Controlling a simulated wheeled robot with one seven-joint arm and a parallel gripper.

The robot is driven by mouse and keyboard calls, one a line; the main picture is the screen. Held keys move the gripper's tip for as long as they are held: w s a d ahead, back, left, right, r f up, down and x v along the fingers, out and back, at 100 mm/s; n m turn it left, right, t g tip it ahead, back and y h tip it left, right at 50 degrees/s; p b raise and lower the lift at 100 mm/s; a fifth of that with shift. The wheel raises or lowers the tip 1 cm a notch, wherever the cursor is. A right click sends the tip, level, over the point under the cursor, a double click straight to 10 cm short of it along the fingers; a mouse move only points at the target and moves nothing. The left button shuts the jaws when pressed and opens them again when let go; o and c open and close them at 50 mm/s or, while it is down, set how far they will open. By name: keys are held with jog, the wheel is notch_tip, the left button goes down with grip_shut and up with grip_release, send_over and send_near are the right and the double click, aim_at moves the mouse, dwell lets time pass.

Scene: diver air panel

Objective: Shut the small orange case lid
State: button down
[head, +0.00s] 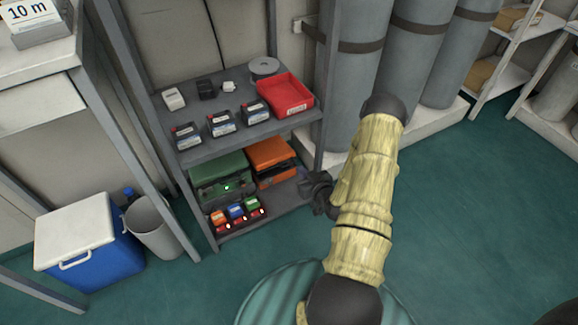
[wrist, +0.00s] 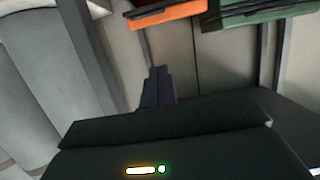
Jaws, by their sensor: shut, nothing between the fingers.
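The orange case (head: 272,153) sits on the lower shelf, right of the green case. Its lid lies over the body, with a dark band between the lid and the orange front. I cannot tell whether the lid is fully shut. In the wrist view the orange case (wrist: 168,14) shows at the top edge, partly cut off. My gripper (head: 312,188) is at the right end of the lower shelf, right of and apart from the case. In the wrist view my gripper (wrist: 157,88) has its dark fingers together and empty, pointing towards the shelf.
The green case (head: 222,176) stands beside the orange one. Small coloured units (head: 237,211) with red lights sit in front. A shelf post (head: 323,100) stands near my gripper. Above, the upper shelf holds a red tray (head: 278,95). Grey cylinders (head: 355,70) stand to the right.

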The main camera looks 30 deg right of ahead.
jog(key=shift+w, duration=0.1)
jog(key=w+f+b, duration=0.6)
jog(key=w+b, duration=0.2)
jog(key=w, duration=0.1)
jog(key=shift+w+f+b, duration=0.2)
jog(key=shift+f+b, duration=0.1)
jog(key=shift+f, duration=0.05)
jog(key=shift+a, duration=0.1)
dwell(0.4)
